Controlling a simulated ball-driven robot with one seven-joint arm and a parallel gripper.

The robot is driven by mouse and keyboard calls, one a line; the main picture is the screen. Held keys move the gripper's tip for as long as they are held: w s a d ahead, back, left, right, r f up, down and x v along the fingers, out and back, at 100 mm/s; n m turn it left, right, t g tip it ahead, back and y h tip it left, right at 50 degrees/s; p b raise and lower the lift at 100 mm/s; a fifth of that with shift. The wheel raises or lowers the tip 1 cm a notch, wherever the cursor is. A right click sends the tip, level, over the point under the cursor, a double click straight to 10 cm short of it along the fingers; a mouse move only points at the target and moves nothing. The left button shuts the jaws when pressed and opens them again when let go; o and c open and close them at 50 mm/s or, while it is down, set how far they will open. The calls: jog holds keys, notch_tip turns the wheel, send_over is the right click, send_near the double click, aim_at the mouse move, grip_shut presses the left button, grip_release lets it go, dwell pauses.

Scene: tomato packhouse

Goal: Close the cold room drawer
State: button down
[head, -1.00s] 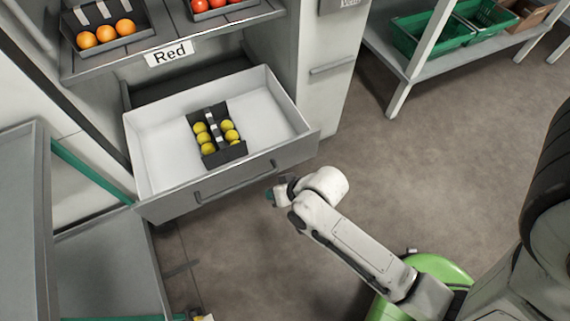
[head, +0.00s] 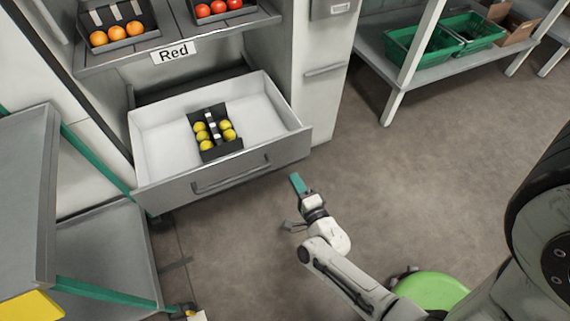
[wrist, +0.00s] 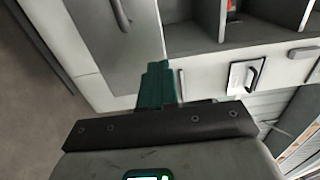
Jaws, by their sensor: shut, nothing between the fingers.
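The cold room drawer (head: 222,187) is pulled out, with a grey front, a bar handle (head: 230,176) and a white inside. A black carton (head: 221,148) of yellow tomatoes sits in it. My gripper (head: 297,183) is shut and empty, with teal fingers. In the head view it appears close to the right end of the drawer front; I cannot tell whether it touches. In the wrist view the shut fingers (wrist: 157,85) point at grey panels. A dark bar handle (wrist: 119,14) there is at upper left; I cannot tell which handle it is.
Above the drawer is a shelf labelled "Red" (head: 174,52) with orange tomatoes (head: 117,33) and red tomatoes (head: 219,7). A grey rack (head: 28,200) stands at left. A shelf with green crates (head: 424,40) is at upper right.

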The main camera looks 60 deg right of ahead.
aim_at(274, 142)
jog(key=b+x, duration=0.2)
jog(key=x, duration=1.1)
jog(key=shift+w+d, duration=0.2)
jog(key=shift+w, duration=0.05)
